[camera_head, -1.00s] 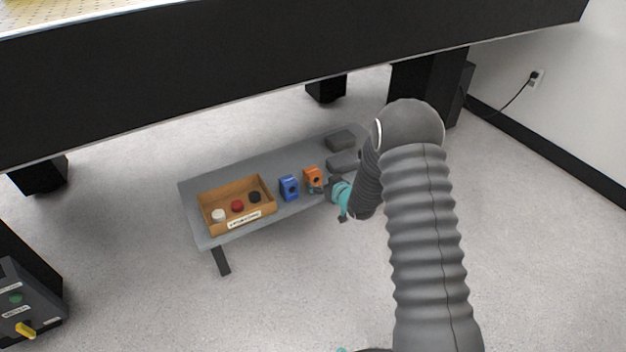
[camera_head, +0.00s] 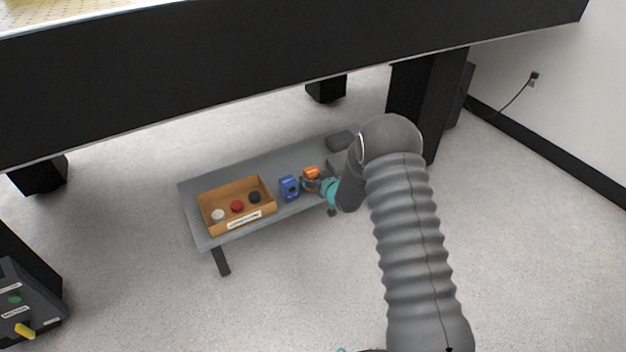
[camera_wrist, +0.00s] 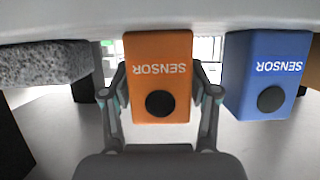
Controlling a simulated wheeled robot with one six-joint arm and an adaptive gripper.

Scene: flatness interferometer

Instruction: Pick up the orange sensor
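The orange sensor (camera_head: 311,172), a box with a dark round port, stands on the low grey bench, right of the blue sensor (camera_head: 289,188). In the wrist view, which shows the lettering upside down, the orange sensor (camera_wrist: 160,75) sits in the middle between my fingers. My gripper (camera_wrist: 160,92) is open, one finger beside each side of it. I cannot tell whether the fingers touch it. In the head view my gripper (camera_head: 315,185) partly covers the sensor's lower part. The blue sensor (camera_wrist: 268,75) is close beside the right finger in the wrist view.
A wooden tray (camera_head: 243,218) with white, red and black caps stands on the left of the bench (camera_head: 205,185). A dark grey block (camera_head: 340,140) lies at the back right. The large black table (camera_head: 250,85) overhangs behind the bench.

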